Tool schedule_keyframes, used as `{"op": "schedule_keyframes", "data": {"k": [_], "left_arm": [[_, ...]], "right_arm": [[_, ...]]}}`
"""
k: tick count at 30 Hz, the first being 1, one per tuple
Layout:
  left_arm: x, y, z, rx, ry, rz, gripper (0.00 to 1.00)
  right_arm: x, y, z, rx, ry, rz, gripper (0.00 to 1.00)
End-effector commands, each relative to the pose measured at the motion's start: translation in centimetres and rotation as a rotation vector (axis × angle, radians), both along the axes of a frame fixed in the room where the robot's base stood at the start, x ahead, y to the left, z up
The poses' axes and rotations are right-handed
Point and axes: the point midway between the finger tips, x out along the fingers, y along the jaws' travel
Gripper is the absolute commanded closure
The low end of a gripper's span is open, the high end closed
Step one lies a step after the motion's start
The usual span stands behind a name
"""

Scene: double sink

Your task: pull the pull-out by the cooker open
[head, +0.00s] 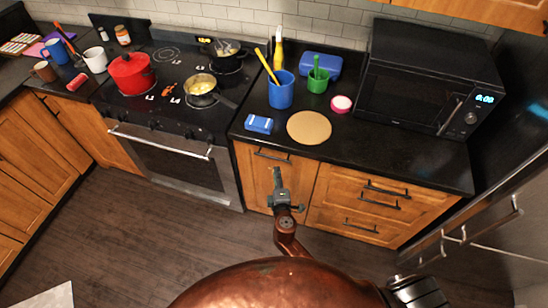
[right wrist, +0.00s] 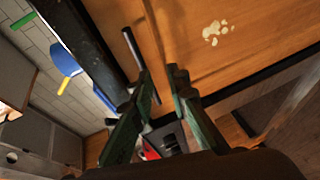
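The pull-out (head: 252,176) is the narrow wooden front just right of the cooker (head: 180,160). Its front looks flush with the drawers beside it. Its dark bar handle (head: 272,155) is near the top edge, and also shows in the right wrist view (right wrist: 134,50). My right gripper (head: 279,176) is in front of the pull-out, just below the handle in the head view. In the right wrist view its two green fingers (right wrist: 161,74) are apart with nothing between the tips. The handle lies beside the left finger, not clearly between them. My left gripper is out of view.
Drawers (head: 372,205) with bar handles stand right of the pull-out, and a steel appliance (head: 490,225) at the far right. The counter above holds a blue cup (head: 281,92), a round board (head: 309,127) and a microwave (head: 415,80). The floor (head: 130,230) ahead is clear.

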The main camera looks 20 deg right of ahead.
Motion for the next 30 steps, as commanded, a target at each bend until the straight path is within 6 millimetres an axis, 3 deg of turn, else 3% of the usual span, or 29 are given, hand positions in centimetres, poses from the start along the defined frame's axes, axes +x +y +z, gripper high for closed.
{"op": "schedule_keyframes", "data": {"k": [1,4,18,30], "left_arm": [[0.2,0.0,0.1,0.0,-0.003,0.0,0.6],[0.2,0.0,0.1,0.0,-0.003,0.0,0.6],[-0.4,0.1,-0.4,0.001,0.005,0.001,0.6],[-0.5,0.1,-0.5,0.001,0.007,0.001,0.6]], "right_arm": [[0.2,0.2,1.3,-0.014,-0.023,0.002,0.84],[0.9,0.4,2.4,-0.029,-0.043,0.004,0.84],[7.1,-0.8,1.1,-0.029,-0.041,0.005,0.84],[7.9,-1.0,0.9,-0.026,-0.041,0.004,0.84]]}}
